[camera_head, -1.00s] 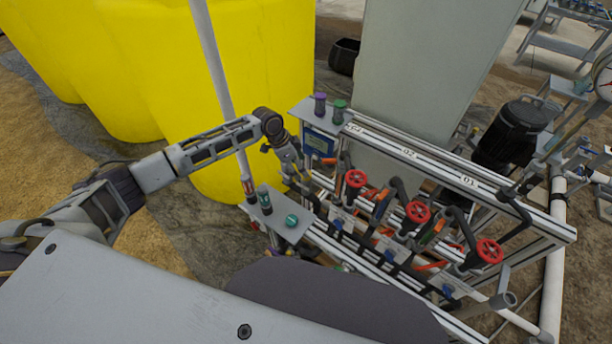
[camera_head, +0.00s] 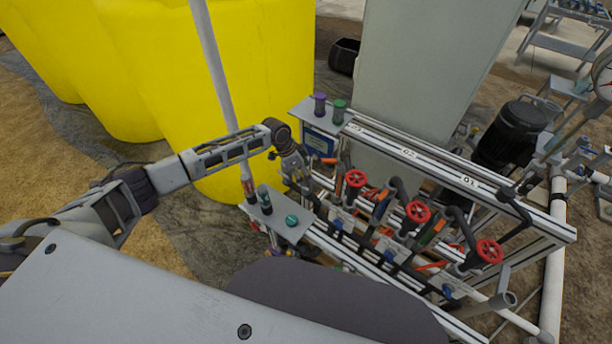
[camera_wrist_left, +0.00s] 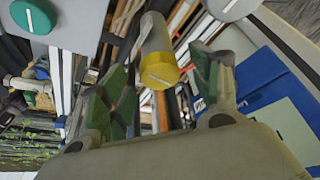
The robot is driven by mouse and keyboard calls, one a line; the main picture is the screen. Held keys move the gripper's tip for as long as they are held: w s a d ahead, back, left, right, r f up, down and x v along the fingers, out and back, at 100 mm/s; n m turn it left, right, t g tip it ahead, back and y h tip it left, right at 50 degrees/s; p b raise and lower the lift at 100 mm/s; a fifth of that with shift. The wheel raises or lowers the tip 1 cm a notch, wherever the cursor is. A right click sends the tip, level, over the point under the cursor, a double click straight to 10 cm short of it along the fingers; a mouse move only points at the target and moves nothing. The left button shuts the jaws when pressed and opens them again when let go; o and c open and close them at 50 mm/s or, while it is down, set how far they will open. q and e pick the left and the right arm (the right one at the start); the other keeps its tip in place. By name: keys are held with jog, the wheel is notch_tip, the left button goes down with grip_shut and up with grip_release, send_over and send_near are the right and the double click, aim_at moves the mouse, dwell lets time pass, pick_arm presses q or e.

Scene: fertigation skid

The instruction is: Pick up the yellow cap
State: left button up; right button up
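The yellow cap (camera_wrist_left: 160,64) shows in the left wrist view as a yellow cylinder with a pale line on its end face. It lies between the two fingertips of my left gripper (camera_wrist_left: 160,88), with gaps visible on both sides. The fingers are spread and not closed on it. In the head view my left gripper (camera_head: 296,176) is at the left end of the pipe rack, between the two grey shelves. I cannot make out the yellow cap there; the gripper probably hides it. My right gripper is in neither view.
The near grey shelf (camera_head: 291,233) carries a teal-green cap (camera_head: 292,220) and small cylinders. The far shelf (camera_head: 304,112) holds a purple cylinder (camera_head: 320,104) and a green one (camera_head: 340,111). Red valve wheels (camera_head: 416,212) and pipes crowd the rack to the right. Yellow tanks (camera_head: 255,80) stand behind.

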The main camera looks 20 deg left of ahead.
pick_arm(q)
jog(key=c, duration=0.8)
jog(key=shift+r, duration=0.25)
notch_tip(320, 180, up, 10)
jog(key=shift+f, duration=0.2)
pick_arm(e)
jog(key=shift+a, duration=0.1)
